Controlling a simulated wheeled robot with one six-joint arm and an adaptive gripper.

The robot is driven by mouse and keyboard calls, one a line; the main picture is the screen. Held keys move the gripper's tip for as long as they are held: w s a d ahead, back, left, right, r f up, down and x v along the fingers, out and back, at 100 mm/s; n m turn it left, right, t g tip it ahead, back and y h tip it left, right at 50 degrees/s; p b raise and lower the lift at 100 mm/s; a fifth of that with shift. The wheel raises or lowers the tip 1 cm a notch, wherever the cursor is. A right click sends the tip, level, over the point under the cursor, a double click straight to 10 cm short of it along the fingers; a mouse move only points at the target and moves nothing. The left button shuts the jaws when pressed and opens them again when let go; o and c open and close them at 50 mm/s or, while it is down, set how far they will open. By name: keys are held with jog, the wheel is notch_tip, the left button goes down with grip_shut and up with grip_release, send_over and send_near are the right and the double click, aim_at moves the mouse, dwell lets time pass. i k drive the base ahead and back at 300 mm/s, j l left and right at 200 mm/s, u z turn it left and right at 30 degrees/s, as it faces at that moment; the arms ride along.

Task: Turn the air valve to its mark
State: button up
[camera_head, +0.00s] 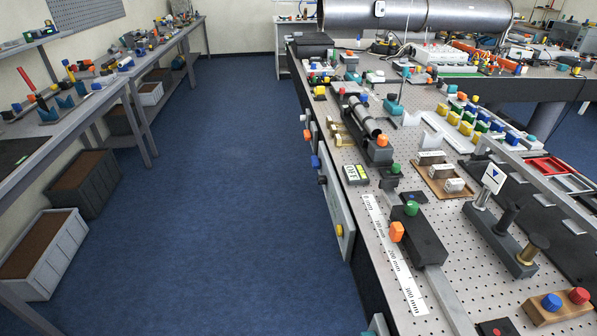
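I cannot tell for certain which fitting is the air valve. A pale panel (337,205) on the left side of the pipe table carries a yellow knob (339,231) at its lower end. Orange (307,135) and blue (316,162) knobs sit farther along that side. A white plate with a blue triangle (493,177) stands on a dark block at the right of the tabletop. No valve mark can be made out at this size. My gripper is not in view.
The perforated tabletop (462,285) holds a black slide block (417,236), a millimetre scale (395,255) and a wooden block with blue and red knobs (558,306). A large metal pipe (415,14) lies at the back. Blue floor (225,200) is clear between this table and the left benches.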

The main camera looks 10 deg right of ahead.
aim_at(316, 162)
jog(key=k+j+z, duration=0.2)
jog(key=i+j, duration=0.2)
jog(key=j, duration=0.15)
jog(key=i+j, duration=0.35)
jog(key=j, duration=0.3)
jog(key=i+j, duration=0.2)
jog(key=j, duration=0.15)
jog(key=i+j, duration=0.65)
jog(key=i, duration=0.15)
jog(key=i+j+z, duration=0.1)
jog(key=i+j, duration=0.55)
jog(key=i, duration=0.15)
